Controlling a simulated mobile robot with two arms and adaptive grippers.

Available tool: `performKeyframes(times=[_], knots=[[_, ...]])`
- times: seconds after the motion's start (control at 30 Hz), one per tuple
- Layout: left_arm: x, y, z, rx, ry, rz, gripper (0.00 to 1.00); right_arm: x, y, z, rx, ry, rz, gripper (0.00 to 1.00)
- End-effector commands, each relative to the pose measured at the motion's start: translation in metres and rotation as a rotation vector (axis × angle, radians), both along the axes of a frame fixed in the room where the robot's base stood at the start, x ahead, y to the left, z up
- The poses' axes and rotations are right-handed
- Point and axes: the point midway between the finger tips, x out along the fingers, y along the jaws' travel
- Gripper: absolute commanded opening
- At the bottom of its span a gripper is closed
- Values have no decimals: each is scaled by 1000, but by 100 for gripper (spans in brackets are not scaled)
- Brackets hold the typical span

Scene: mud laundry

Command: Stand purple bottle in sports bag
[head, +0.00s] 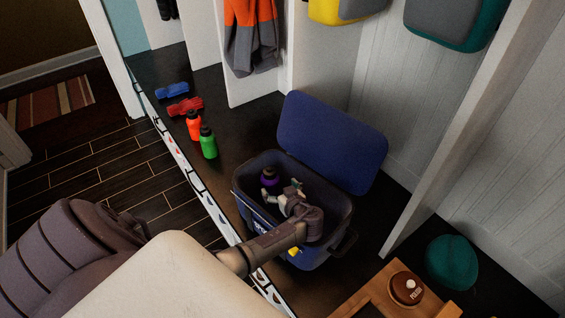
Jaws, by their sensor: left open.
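The blue sports bag (238,189) stands on the dark bench with its lid (335,140) raised behind it. The purple bottle (269,178) is inside the bag, near its far left corner; its dark cap shows, and its lower part is hidden. My left gripper (281,189) reaches down into the bag from the front. It is open and just right of the bottle, apart from it as far as I can see. My right gripper is not in view.
A green bottle (208,143), an orange bottle (193,126), and red (185,106) and blue (172,90) items lie along the bench to the left. A teal round object (452,262) and a brown lidded item (406,288) are at the right. A post stands right of the bag.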

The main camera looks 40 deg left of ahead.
Motion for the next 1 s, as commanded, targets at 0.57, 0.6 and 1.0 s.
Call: performKeyframes(times=[0.57, 0.6, 1.0], knots=[[-11, -21, 10, 2, 1, 1, 94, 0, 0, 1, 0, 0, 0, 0], [-11, -21, 10, 2, 1, 1, 94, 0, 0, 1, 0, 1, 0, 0], [-11, -20, 35, 2, -1, 0, 94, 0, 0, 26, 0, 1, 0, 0]])
